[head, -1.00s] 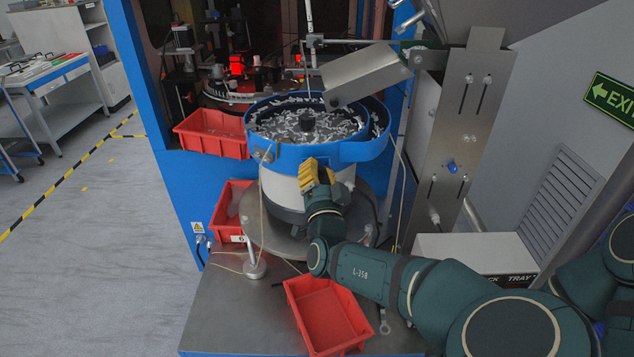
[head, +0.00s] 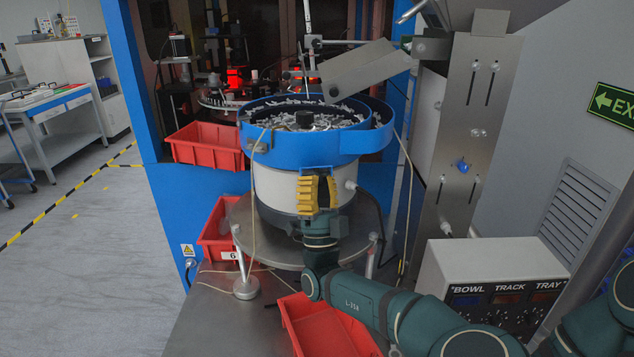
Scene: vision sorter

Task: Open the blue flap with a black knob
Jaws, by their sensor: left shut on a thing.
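My left gripper (head: 317,193), with yellow fingers, is at the front of the bowl feeder, just below its blue bowl (head: 325,146). A small blue flap (head: 317,168) shows at the top of the fingers, against the white drum (head: 275,188). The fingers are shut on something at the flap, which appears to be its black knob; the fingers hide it. A separate black knob (head: 304,119) stands in the middle of the bowl among small pale parts. My right gripper is out of view.
A metal chute (head: 365,70) hangs over the bowl. Red bins stand at the left (head: 205,145), below it (head: 222,232) and at the front (head: 325,328). A control box (head: 495,265) labelled BOWL, TRACK, TRAY and a metal post (head: 470,130) stand to the right.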

